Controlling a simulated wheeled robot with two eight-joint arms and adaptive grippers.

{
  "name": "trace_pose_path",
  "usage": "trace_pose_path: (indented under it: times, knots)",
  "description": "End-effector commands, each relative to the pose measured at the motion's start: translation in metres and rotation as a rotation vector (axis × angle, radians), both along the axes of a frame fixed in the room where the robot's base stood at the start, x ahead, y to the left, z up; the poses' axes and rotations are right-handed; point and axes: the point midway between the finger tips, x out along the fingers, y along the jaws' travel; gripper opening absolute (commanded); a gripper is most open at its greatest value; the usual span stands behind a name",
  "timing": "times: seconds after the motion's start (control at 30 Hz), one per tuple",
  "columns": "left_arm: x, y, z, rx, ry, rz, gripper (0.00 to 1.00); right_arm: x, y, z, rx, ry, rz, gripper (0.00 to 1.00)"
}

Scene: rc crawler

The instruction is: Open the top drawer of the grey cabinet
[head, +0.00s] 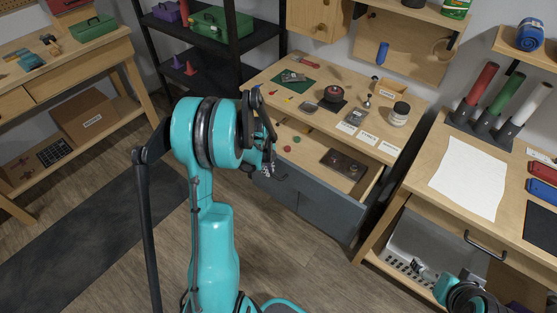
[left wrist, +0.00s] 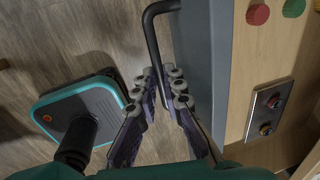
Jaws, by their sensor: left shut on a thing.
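The grey cabinet's top drawer (head: 322,196) stands pulled out below the wooden worktop in the head view. Its pale wooden inside shows, and its grey front (left wrist: 200,50) also shows in the left wrist view. The black bar handle (left wrist: 153,38) on the drawer front runs down between my left gripper's fingertips (left wrist: 163,85). The left fingers are shut on this handle. In the head view my left gripper (head: 266,166) is at the drawer front, partly hidden by its own wrist. My right gripper (head: 424,271) is at the lower right, away from the cabinet; its fingers are unclear.
In the drawer lie a red disc (left wrist: 258,14), a green disc (left wrist: 293,8) and a dark metal tray (left wrist: 268,108). The worktop (head: 285,103) above holds small tools and jars. A desk (head: 418,180) stands to the right. Floor in front of the cabinet is open.

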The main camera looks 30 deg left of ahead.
Motion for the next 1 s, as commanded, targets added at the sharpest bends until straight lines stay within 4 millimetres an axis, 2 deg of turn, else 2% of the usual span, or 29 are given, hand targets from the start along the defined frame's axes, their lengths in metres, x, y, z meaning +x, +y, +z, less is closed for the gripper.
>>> trace_pose_path:
  times: [0.03,0.2,0.4,0.63,1.0]
  knots:
    - [-0.014,0.002,-0.001,0.000,0.000,0.004,0.00,0.000,0.000,-0.002,0.000,0.000,0.000,1.00]
    - [-0.049,0.004,-0.001,0.000,0.000,0.003,0.00,0.000,0.000,-0.005,0.000,0.000,0.000,1.00]
    - [-0.076,0.006,0.000,-0.001,0.000,0.003,0.00,0.000,0.000,-0.007,0.000,0.000,0.000,1.00]
    - [-0.090,0.007,0.000,0.000,0.000,0.000,0.00,0.000,0.000,-0.008,0.000,0.000,0.000,1.00]
    - [-0.091,0.007,0.000,0.000,0.000,0.000,0.00,0.000,0.000,-0.008,0.000,0.000,0.000,1.00]
